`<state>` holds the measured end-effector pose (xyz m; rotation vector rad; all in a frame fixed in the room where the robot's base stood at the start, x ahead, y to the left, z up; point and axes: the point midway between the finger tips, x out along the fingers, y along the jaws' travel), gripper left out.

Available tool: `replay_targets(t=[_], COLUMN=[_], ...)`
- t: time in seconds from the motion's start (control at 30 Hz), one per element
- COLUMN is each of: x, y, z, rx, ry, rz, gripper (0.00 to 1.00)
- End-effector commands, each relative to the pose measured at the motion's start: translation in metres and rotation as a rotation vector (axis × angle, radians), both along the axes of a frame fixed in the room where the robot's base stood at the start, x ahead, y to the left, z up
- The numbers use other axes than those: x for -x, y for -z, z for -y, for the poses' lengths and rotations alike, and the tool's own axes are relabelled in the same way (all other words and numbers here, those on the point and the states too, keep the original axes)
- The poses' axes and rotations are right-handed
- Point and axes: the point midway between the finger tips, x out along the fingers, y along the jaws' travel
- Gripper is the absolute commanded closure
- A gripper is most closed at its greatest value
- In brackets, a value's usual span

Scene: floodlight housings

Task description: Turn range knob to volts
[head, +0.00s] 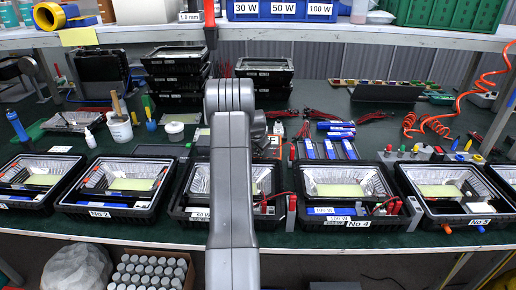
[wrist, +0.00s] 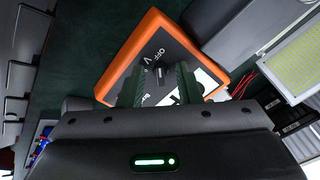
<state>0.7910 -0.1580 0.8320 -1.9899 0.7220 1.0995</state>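An orange-framed meter with a dark face (wrist: 190,52) lies tilted in the wrist view. Its face carries the printed words OFF and V and a white label partly covered by my gripper. The small dark range knob (wrist: 160,71) sits near the middle of the face. My gripper (wrist: 160,84) is over the meter, its two dark fingers apart, one on each side of the knob. I cannot tell whether they touch it. Which mark the knob points to is too small to read. In the head view my arm hides the gripper and most of the area behind it.
Open black floodlight housings (head: 118,188) stand in a row along the bench front, with another (head: 345,190) right of my arm. Stacked housings (head: 176,72) stand behind.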

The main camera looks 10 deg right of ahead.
Motion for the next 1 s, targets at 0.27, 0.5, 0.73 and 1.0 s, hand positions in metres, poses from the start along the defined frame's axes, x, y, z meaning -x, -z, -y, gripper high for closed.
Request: replay_targets(t=[0.27, 0.5, 0.73, 1.0], x=[-0.001, -0.0009, -0.0008, -0.0006], y=[0.0012, 0.0012, 0.0017, 0.0037], z=[0.0003, 0.0003, 0.0003, 0.0008], rx=[0.0, 0.0, 0.005, 0.054], ry=[0.0, 0.0, -0.01, -0.103], rz=[0.001, 0.0, -0.001, -0.011], gripper=[0.69, 1.0, 1.0, 1.0])
